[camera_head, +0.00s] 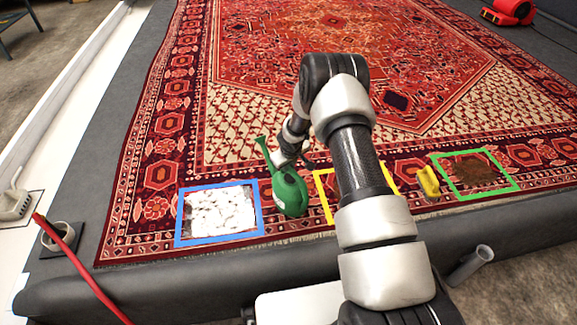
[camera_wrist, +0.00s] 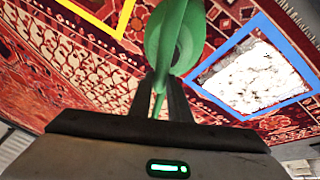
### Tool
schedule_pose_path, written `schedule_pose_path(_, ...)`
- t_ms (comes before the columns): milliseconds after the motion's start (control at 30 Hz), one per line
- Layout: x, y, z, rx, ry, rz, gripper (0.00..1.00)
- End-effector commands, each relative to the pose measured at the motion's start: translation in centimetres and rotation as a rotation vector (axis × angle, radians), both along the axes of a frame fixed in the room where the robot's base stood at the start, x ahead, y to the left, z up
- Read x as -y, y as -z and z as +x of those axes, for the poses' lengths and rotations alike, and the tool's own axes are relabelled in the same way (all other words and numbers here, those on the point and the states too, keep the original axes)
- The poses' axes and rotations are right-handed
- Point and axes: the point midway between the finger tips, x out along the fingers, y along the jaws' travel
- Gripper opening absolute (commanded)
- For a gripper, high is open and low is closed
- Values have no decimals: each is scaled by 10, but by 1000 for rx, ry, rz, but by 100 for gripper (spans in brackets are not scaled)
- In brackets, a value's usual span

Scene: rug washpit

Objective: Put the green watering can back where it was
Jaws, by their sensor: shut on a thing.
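The green watering can (camera_head: 289,192) is in my gripper, between the blue-framed and yellow-framed patches of the rug in the head view. Its spout points up and to the left. In the wrist view the green can (camera_wrist: 172,40) fills the top middle, with the fingers of my gripper (camera_wrist: 170,98) closed around a thin green part of it. The can appears to be held over the rug; I cannot tell whether it touches it. My arm hides much of the yellow frame (camera_head: 321,200).
A blue frame (camera_head: 179,220) surrounds a white, foamy-looking patch (camera_head: 220,209). A green frame (camera_head: 440,175) surrounds a brown stain (camera_head: 478,171), with a yellow object (camera_head: 428,182) beside it. A red machine (camera_head: 508,12) stands far right. A red hose (camera_head: 82,270) runs at left.

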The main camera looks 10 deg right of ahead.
Motion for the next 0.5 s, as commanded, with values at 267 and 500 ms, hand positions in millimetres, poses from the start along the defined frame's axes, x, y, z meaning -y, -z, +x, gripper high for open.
schedule_pose_path(267, 0, -1, 3, 7, 0, 1, 0)
schedule_pose_path(500, 0, 1, 1, 1, 1, 1, 36)
